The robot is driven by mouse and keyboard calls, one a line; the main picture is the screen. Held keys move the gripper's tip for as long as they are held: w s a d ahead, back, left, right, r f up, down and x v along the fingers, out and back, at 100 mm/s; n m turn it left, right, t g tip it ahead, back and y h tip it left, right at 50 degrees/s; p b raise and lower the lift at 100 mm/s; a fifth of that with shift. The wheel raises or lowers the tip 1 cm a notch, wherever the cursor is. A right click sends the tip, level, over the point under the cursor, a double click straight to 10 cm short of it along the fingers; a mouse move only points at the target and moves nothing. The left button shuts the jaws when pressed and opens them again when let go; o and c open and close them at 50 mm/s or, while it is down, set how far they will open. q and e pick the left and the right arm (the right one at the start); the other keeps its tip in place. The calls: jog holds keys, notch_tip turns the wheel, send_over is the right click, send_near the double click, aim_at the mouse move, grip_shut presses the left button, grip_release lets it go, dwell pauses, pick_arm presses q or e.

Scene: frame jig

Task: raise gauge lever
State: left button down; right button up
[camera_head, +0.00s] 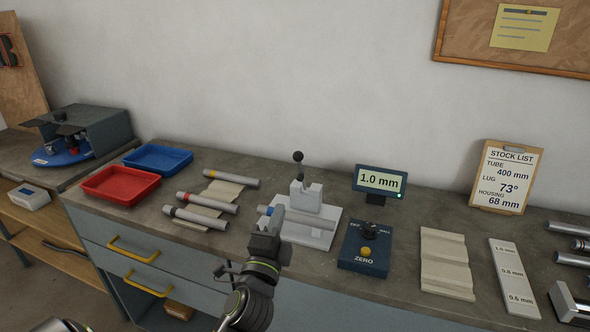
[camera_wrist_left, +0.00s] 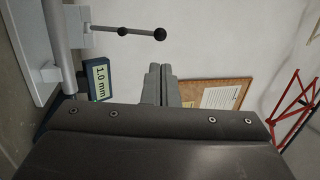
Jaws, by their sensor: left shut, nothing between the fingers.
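The gauge (camera_head: 307,197) is a pale grey stand on a white base plate, with a tube (camera_head: 315,219) lying through it. Its lever (camera_head: 299,170) has a black ball knob and stands upright above the stand in the head view. In the left wrist view the lever (camera_wrist_left: 138,32) shows as a thin rod with dark knobs, beside the grey stand (camera_wrist_left: 76,40). My left gripper (camera_head: 278,214) is shut and empty, in front of the gauge and below the knob. Its closed fingers (camera_wrist_left: 160,82) show apart from the lever in the wrist view. My right gripper is not in view.
A display (camera_head: 380,181) reading 1.0 mm and a blue ZERO box (camera_head: 350,254) stand right of the gauge. Several tubes on rests (camera_head: 196,214), a red tray (camera_head: 121,184) and a blue tray (camera_head: 158,157) are left. A grey-beige block (camera_head: 445,262) lies farther right.

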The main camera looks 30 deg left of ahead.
pick_arm(q)
jog(key=p, duration=0.3)
send_near(299, 155)
jog(key=x, duration=0.3)
jog(key=f+x, duration=0.1)
jog(key=x, duration=0.1)
jog(key=shift+w+a, duration=0.1)
jog(key=shift+a, duration=0.1)
jog(key=shift+w+a+p, duration=0.2)
jog(key=shift+w+p, duration=0.1)
jog(key=shift+w, duration=0.2)
jog(key=shift+r, duration=0.1)
jog(key=p, duration=0.2)
jog(key=w+r+p, duration=0.1)
jog(key=p, duration=0.1)
jog(key=shift+w+a+r+g+p, duration=0.1)
jog(key=shift+a+r+g+p, duration=0.15)
jog(key=shift+g+p, duration=0.15)
jog(key=shift+w+r, duration=0.1)
jog(key=shift+w, duration=0.1)
jog(key=shift+w+a+r, duration=0.1)
jog(key=shift+w+r, duration=0.05)
jog(key=shift+w, duration=0.4)
jog(key=shift+r, duration=0.1)
